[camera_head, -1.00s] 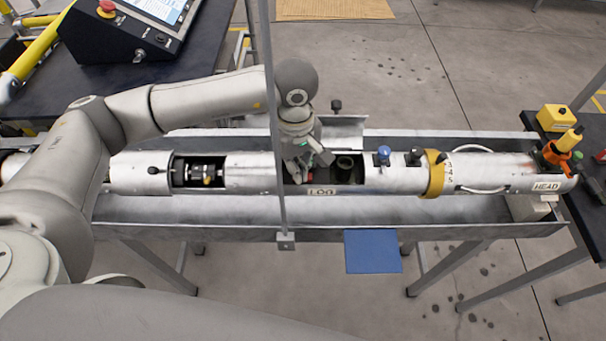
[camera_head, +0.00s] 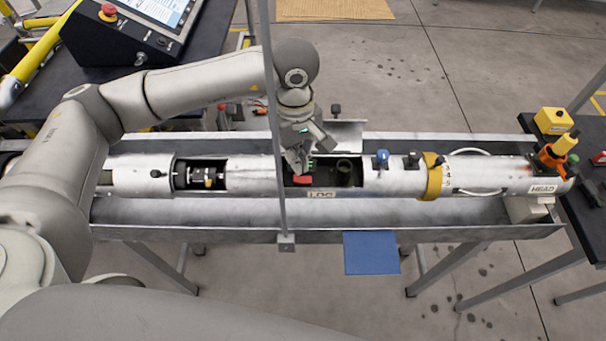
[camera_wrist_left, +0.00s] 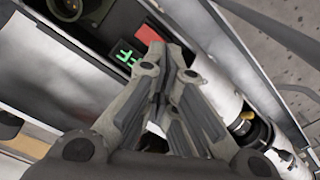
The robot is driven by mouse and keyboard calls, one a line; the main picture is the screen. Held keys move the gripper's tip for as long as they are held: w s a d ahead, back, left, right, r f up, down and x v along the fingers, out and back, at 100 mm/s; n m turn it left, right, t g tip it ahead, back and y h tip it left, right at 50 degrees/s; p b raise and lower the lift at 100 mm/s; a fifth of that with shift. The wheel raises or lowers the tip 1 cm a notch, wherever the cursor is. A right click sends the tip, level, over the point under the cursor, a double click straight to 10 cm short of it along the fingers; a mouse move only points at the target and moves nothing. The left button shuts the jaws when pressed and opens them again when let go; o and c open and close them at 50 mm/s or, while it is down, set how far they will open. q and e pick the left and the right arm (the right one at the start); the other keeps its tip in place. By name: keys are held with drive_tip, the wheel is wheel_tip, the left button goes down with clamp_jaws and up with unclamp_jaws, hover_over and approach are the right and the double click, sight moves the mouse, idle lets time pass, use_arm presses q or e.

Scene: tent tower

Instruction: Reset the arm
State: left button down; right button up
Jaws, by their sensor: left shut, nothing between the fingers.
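My left gripper (camera_head: 297,168) is shut and empty, above the open LOG compartment of the long white tube (camera_head: 250,174). In the left wrist view the two fingers of the gripper (camera_wrist_left: 172,52) are together, with the compartment beyond them. A red block (camera_head: 302,180) shows inside the compartment beneath the gripper; it also shows in the left wrist view (camera_wrist_left: 147,35). Beside it a green lit display (camera_wrist_left: 128,57) reads like "FF". A round dark socket (camera_head: 345,165) sits to the right in the compartment. My right gripper is not in view.
The tube lies in a grey metal trough (camera_head: 420,212). A thin upright post (camera_head: 274,120) stands in front of the compartment. A raised lid (camera_head: 345,133) stands behind it. A blue sheet (camera_head: 371,253) hangs at the front. A control console (camera_head: 125,38) stands at the upper left.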

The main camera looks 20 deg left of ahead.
use_arm(q)
drive_tip(key=shift+r, duration=1.05)
